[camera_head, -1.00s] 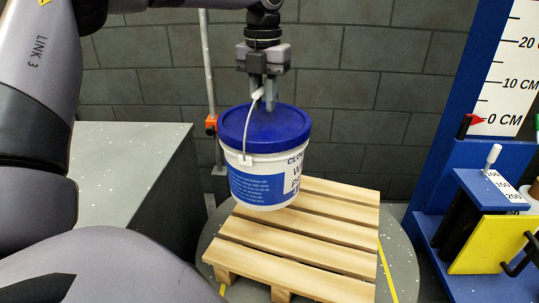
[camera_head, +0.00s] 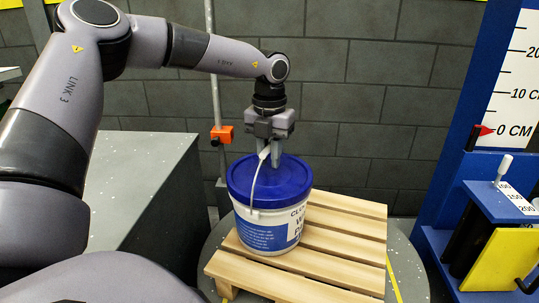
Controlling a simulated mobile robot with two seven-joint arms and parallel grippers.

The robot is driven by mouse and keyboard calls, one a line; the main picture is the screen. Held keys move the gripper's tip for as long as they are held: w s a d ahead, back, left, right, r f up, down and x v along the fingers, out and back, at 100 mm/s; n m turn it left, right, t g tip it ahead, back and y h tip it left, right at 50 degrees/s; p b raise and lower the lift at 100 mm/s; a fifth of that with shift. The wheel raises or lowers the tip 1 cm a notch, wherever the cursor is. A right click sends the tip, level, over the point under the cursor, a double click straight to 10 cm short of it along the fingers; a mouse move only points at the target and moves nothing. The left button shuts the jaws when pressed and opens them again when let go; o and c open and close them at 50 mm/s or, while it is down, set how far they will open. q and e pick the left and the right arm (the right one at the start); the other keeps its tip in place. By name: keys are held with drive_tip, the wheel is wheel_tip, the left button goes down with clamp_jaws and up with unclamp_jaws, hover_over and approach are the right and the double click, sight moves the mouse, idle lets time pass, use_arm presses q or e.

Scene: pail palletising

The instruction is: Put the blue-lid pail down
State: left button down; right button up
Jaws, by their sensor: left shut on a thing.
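The white pail with a blue lid (camera_head: 268,181) is upright over the left part of the wooden pallet (camera_head: 345,233). Its base looks at or very near the slats; I cannot tell whether it touches. My left gripper (camera_head: 273,160) points down above the lid and is shut on the pail's handle (camera_head: 256,182), which is raised. The pail hides part of the pallet's left and back slats. My right gripper is not in view.
The pallet stands on a round grey platform (camera_head: 408,262). A grey block (camera_head: 150,165) stands at the left, and a thin pole with an orange clamp (camera_head: 222,135) is behind. A blue frame with a scale (camera_head: 510,100) is at the right. The pallet's right slats are clear.

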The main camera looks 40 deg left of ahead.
use_arm(q)
drive_tip(key=shift+f, duration=0.1)
drive_tip(key=c, duration=1)
unclamp_jaws()
drive_tip(key=shift+c, duration=0.2)
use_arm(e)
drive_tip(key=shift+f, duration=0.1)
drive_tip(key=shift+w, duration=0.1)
use_arm(q)
drive_tip(key=shift+r, duration=0.45)
wheel_tip(320, 180, up, 11)
drive_tip(key=shift+f+p, duration=0.1)
drive_tip(key=shift+p, duration=1.1)
drive_tip(key=shift+r, duration=0.25)
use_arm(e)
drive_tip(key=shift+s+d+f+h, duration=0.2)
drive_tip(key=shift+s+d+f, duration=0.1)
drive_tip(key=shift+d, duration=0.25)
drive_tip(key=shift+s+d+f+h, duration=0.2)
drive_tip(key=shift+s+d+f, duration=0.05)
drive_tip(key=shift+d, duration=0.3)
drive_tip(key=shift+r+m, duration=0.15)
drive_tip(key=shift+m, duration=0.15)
